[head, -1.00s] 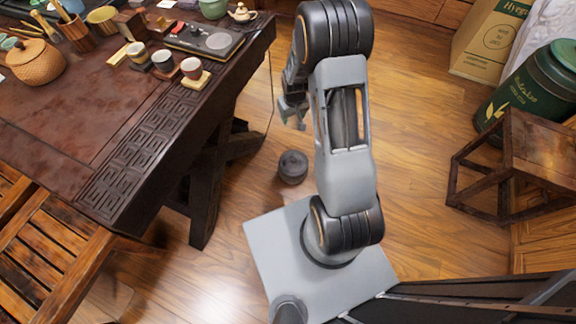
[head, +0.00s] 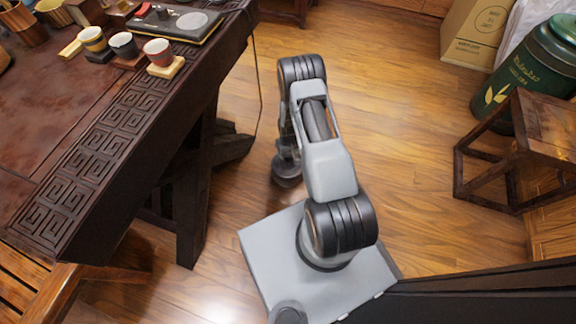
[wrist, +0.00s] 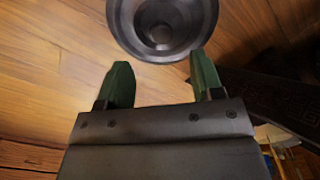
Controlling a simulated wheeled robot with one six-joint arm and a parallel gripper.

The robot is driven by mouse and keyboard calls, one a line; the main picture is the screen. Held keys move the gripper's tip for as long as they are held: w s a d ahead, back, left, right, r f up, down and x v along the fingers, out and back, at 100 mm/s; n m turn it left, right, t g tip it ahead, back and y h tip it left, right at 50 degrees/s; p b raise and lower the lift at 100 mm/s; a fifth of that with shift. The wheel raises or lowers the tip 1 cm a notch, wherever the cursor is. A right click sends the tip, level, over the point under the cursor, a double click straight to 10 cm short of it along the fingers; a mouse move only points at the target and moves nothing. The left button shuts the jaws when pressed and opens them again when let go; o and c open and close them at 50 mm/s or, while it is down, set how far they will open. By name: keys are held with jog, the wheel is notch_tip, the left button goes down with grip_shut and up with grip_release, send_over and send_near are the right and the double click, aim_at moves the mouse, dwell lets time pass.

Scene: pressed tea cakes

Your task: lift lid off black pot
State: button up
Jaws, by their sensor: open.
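The small black pot (head: 286,181) stands on the wooden floor between the table and my base in the head view. My arm hides part of it there. In the wrist view the pot (wrist: 140,43) shows from above as a dark round shape with a rim and a small round knob at its centre; its upper part is cut off by the frame. My gripper (wrist: 162,72) is open and empty, its two green fingertips apart. The pot is just ahead of the fingertips, not clearly between them. The fingertips are hidden in the head view.
A dark carved table (head: 95,150) with several tea cups stands at the left, its leg near the pot. A wooden stool (head: 545,130) and a green canister (head: 535,70) are at the right. The floor (head: 400,120) between is clear.

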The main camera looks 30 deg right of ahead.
aim_at(288, 160)
jog(key=shift+a+f+b, duration=0.15)
jog(key=shift+f+b, duration=1.55)
jog(key=shift+f, duration=1.95)
jog(key=shift+w, duration=0.1)
jog(key=shift+r, duration=0.1)
grip_shut()
